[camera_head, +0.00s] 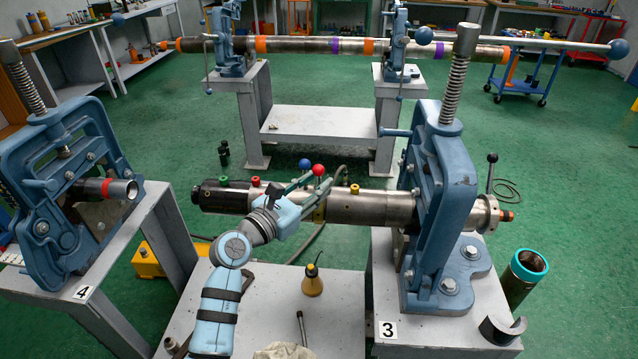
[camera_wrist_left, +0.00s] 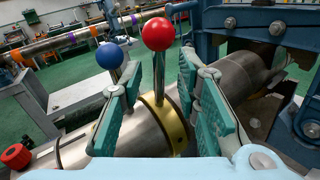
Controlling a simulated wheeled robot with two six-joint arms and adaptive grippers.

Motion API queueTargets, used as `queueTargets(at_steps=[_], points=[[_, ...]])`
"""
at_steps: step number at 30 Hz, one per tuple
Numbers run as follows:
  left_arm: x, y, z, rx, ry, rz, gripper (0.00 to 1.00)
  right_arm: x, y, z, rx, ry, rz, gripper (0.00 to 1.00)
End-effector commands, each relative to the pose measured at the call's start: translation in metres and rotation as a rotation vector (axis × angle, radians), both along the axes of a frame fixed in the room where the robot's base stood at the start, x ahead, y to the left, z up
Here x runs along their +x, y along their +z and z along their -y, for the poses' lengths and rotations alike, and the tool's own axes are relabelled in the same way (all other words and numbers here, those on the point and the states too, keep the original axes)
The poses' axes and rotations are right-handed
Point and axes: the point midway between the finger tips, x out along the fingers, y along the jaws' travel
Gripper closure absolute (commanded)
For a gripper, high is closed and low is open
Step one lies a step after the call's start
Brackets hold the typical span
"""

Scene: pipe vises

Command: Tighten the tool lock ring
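The steel tool (camera_head: 370,207) lies level, held in the blue vise (camera_head: 440,190) marked 3. A brass-coloured ring (camera_wrist_left: 166,124), which looks like the lock ring, circles the tool; a lever with a red ball knob (camera_wrist_left: 158,34) rises from it. The red knob (camera_head: 319,170) also shows in the head view. A blue ball knob (camera_wrist_left: 110,55) stands just left of it. My left gripper (camera_head: 308,192) is at the ring. In the wrist view its teal fingers (camera_wrist_left: 165,105) are open, one on each side of the red-knobbed lever, with visible gaps. My right gripper is not in view.
A yellow-bodied bottle (camera_head: 313,283) stands on the bench below the tool. A second blue vise (camera_head: 75,190) stands at the left. A long pipe (camera_head: 300,46) lies across two vises behind.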

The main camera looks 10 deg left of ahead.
Motion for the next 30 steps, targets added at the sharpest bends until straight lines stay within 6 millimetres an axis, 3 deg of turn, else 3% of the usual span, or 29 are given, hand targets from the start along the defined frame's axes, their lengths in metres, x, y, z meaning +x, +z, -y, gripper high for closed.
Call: queueTargets(at_steps=[6, 14, 20, 30], points=[[0.018, -0.001, 0.012, -0.001, 0.001, 0.0, 0.7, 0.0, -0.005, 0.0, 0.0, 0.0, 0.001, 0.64], [0.02, 0.0, 0.013, -0.001, 0.001, 0.0, 0.7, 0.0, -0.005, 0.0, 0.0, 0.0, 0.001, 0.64], [0.02, 0.0, 0.012, -0.001, 0.001, 0.0, 0.99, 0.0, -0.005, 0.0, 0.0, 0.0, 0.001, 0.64], [0.02, 0.0, 0.012, -0.001, 0.001, -0.004, 1.0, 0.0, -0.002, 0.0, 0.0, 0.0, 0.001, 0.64]])
